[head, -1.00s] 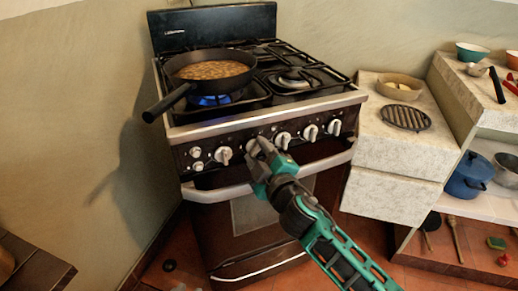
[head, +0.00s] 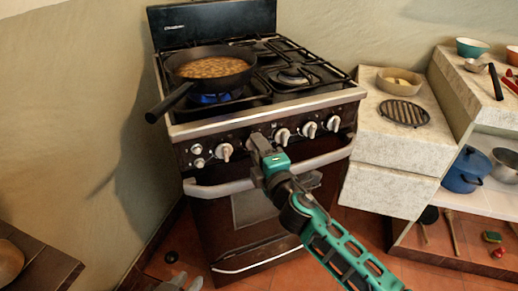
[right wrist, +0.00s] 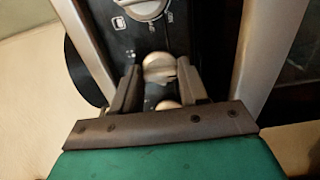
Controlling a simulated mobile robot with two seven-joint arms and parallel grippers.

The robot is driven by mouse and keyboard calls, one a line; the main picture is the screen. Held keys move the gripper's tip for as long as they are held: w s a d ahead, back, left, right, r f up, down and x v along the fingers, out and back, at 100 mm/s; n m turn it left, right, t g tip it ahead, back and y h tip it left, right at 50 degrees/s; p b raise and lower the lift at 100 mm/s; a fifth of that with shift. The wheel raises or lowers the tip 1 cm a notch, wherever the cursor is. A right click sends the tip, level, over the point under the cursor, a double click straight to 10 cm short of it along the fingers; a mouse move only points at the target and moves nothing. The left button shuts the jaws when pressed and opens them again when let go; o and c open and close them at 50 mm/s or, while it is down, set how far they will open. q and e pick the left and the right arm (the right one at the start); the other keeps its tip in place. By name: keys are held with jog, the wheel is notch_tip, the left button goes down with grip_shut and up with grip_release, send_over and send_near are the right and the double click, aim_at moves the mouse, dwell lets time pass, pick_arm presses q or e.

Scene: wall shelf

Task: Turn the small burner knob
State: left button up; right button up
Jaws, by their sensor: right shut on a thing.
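The black stove carries a row of pale knobs on its front panel (head: 240,139). My right gripper (head: 258,140) is at this panel, between a knob on its left (head: 225,152) and a larger knob on its right (head: 282,136). In the right wrist view its fingers (right wrist: 158,82) are shut on a pale round burner knob (right wrist: 160,66). In the head view the gripper hides this knob. Another pale round shape (right wrist: 168,104) shows lower between the fingers.
A black pan of beans (head: 210,68) sits over a lit blue flame, its handle (head: 168,103) jutting out front left. The oven handle bar (head: 325,160) runs below the knobs. A stone counter (head: 400,145) with a bowl (head: 399,82) and round grate (head: 404,113) stands at right.

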dwell(0.4)
jog(key=o, duration=1)
jog(key=shift+o, duration=0.2)
jog(key=p+v, duration=0.1)
jog(key=v, duration=1.2)
